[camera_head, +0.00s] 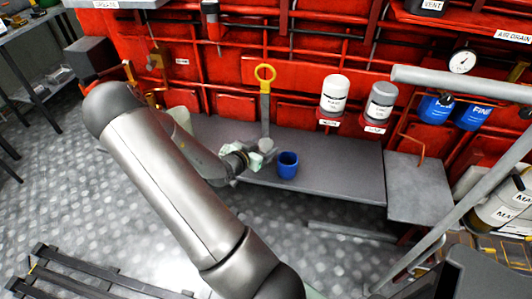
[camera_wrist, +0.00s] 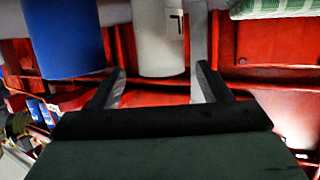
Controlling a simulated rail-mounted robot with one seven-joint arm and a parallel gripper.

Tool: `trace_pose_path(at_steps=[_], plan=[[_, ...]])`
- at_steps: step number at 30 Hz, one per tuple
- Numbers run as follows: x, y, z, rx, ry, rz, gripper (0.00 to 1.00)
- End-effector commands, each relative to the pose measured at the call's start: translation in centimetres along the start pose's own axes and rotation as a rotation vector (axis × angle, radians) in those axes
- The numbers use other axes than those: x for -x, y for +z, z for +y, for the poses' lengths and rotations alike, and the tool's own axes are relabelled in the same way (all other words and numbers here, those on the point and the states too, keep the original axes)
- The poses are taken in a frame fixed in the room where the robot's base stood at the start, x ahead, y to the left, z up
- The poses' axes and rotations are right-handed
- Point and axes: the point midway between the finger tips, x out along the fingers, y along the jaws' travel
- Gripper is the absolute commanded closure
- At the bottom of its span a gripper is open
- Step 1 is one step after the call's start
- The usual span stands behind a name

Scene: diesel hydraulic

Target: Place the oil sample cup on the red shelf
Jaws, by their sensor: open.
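A blue cup (camera_head: 288,165) stands upright on the grey bench, right of my gripper (camera_head: 256,160). It also shows at the upper left of the wrist view (camera_wrist: 65,40). A pale cup (camera_wrist: 158,40) with a dark mark lies ahead, in line with the gap between my open fingers (camera_wrist: 160,72); in the head view it is small and partly hidden by my gripper. Which cup is the oil sample cup I cannot tell. My gripper is open and holds nothing. A red shelf (camera_head: 460,20) runs along the upper right of the red wall.
A yellow-handled lever (camera_head: 265,85) rises behind my gripper. White (camera_head: 335,95) and grey (camera_head: 381,102) canisters stand by the wall. A grey rail (camera_head: 460,85) crosses at right. The grey bench (camera_head: 340,180) is clear right of the blue cup.

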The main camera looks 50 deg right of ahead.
Motion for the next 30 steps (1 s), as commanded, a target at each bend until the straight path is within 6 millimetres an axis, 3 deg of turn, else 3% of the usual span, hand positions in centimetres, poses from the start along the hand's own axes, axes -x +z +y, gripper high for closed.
trace_pose_path(at_steps=[6, 14, 19, 23, 30], plan=[[-2.8, 0.1, -0.2, 0.001, 0.001, 0.000, 0.29], [-3.0, 0.1, -0.2, 0.000, 0.000, 0.000, 0.29], [-3.0, 0.1, -0.2, 0.000, 0.000, 0.000, 0.74], [-3.0, 0.1, -0.2, 0.000, 0.000, 0.000, 0.80], [-2.9, -0.1, -0.2, 0.000, -0.001, 0.000, 0.81]])
